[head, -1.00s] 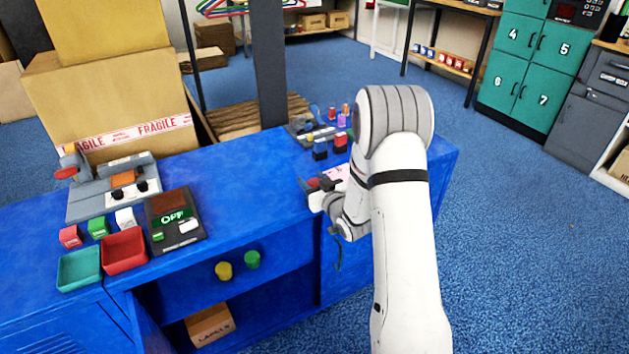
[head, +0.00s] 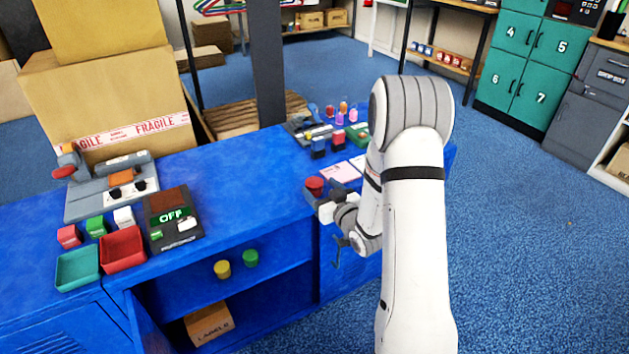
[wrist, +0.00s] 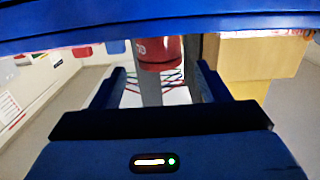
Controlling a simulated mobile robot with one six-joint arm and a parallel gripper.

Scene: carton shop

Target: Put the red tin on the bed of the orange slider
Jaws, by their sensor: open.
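The red tin (head: 314,185) stands near the front edge of the blue bench (head: 250,200), right by my gripper (head: 321,193). In the wrist view the red tin (wrist: 160,52) shows upside down, between my two fingertips (wrist: 160,72) in the picture. My gripper is open; I cannot tell whether the tin is within its reach. A grey device at the bench's left back carries an orange block (head: 122,177), which looks like the orange slider. Its bed is hard to make out at this size.
A teal tray (head: 77,269) and a red tray (head: 123,249) sit at the left front. A dark panel reading OFF (head: 173,219) stands beside them. Pink sheets (head: 341,172) and several small coloured items lie behind my gripper. The bench's middle is clear.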

